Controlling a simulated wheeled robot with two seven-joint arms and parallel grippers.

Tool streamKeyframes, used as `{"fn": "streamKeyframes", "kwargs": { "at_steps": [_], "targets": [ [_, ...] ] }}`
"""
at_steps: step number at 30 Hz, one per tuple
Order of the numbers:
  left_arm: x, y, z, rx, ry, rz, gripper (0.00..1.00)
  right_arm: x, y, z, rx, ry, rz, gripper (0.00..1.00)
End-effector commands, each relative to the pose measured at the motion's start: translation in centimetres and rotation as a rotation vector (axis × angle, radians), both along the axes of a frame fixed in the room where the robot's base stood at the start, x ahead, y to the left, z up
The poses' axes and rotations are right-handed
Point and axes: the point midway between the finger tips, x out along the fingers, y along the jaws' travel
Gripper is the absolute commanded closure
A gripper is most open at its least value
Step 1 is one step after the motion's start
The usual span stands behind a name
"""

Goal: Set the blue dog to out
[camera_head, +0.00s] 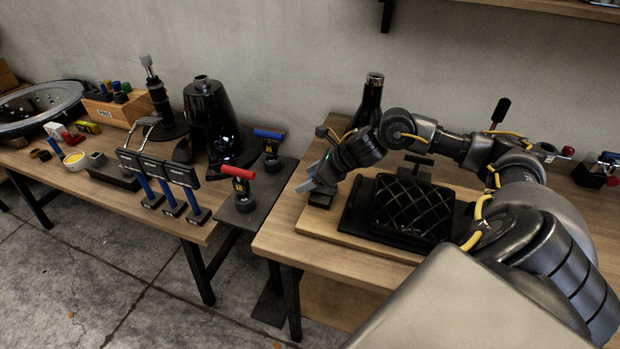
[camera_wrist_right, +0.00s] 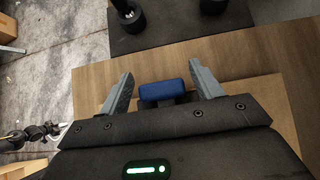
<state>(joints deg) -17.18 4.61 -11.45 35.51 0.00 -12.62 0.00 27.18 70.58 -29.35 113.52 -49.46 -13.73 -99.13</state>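In the right wrist view a blue block-like head (camera_wrist_right: 162,91), which I take for the blue dog, sits between the fingers of my right gripper (camera_wrist_right: 161,70). The fingers are apart, with a gap on each side of it. In the head view my right gripper (camera_head: 314,180) points down over a small black piece (camera_head: 320,199) at the left end of the board; the blue head is hidden there. Another blue-topped T-handle (camera_head: 269,134) and a red-topped one (camera_head: 238,172) stand on a dark plate to the left.
The dark plate (camera_head: 262,201) bridges the gap between the left bench and the right bench (camera_head: 268,243). A black quilted pad (camera_head: 413,207) lies right of the gripper, with a dark bottle (camera_head: 371,98) behind. Several blue-handled tools (camera_head: 170,198) stand on the left bench.

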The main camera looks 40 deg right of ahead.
Motion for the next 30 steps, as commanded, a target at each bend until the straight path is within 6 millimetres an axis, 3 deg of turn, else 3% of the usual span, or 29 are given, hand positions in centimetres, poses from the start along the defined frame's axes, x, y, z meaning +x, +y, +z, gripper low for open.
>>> {"fn": "streamKeyframes", "kwargs": {
  "at_steps": [13,24,30],
  "targets": [
    [0.1,0.0,-0.4,0.0,-0.002,0.0,1.0,-0.7,-0.5,0.5,-0.006,0.001,0.0,0.31],
    [0.1,0.0,-2.5,0.0,-0.002,0.0,1.0,-4.9,-3.0,5.0,-0.008,0.003,-0.001,0.31],
    [0.1,0.0,-3.3,0.0,0.0,0.0,1.0,-6.1,-3.7,6.6,-0.005,0.003,-0.001,0.31]
  ]
}}
